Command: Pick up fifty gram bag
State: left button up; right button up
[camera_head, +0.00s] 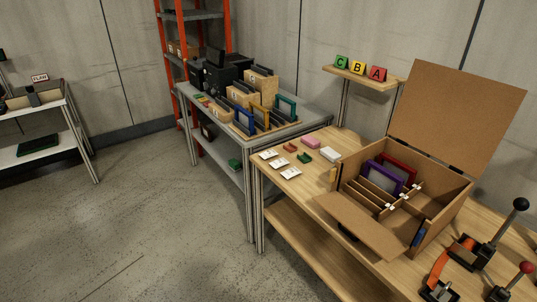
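Three small white packets with dark print lie in a slanting row at the left edge of the wooden table: a far packet (268,154), a middle packet (279,164) and a near packet (289,173). They look like small flat bags. Their print is too small to read, so I cannot tell which one is the fifty gram bag. Neither of my grippers shows in the head view.
A pink block (310,142), a white block (330,154) and small red and green pieces lie beside the packets. An open cardboard box (440,207) with dividers stands right of them. Lever tools (480,254) are at lower right. The floor at left is clear.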

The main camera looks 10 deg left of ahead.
aim_at(268, 153)
jog(key=i+j+z, duration=0.1)
jog(key=j, duration=0.25)
jog(key=i+j+z, duration=0.1)
jog(key=i+j, duration=0.2)
jog(key=i+j+z, duration=0.1)
jog(key=j, duration=0.3)
jog(key=i+j+z, duration=0.1)
jog(key=i+j, duration=0.15)
jog(key=j, duration=0.15)
